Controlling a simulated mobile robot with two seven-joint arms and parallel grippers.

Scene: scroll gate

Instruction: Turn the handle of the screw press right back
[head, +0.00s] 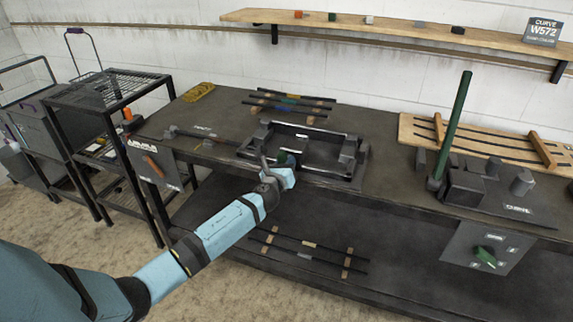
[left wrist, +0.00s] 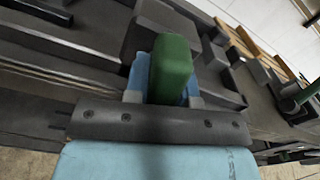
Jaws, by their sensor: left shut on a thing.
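The left gripper (head: 279,172) is at the front edge of a dark metal frame (head: 355,162) on the workbench, which looks like the screw press. In the left wrist view the left gripper (left wrist: 168,88) is shut on a green handle (left wrist: 172,62), with a pale blue finger on either side. The green handle also shows small in the head view (head: 290,158), partly hidden by the gripper. The rest of the crank behind it is hidden. The right gripper is in neither view.
A tall green lever (head: 455,125) stands on a dark fixture at the right. A panel with a green knob (head: 485,254) hangs on the bench front. Thin bars (head: 290,103) lie behind the frame. A wooden rack (head: 548,150) is at the back right. A wire shelf (head: 120,88) stands left.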

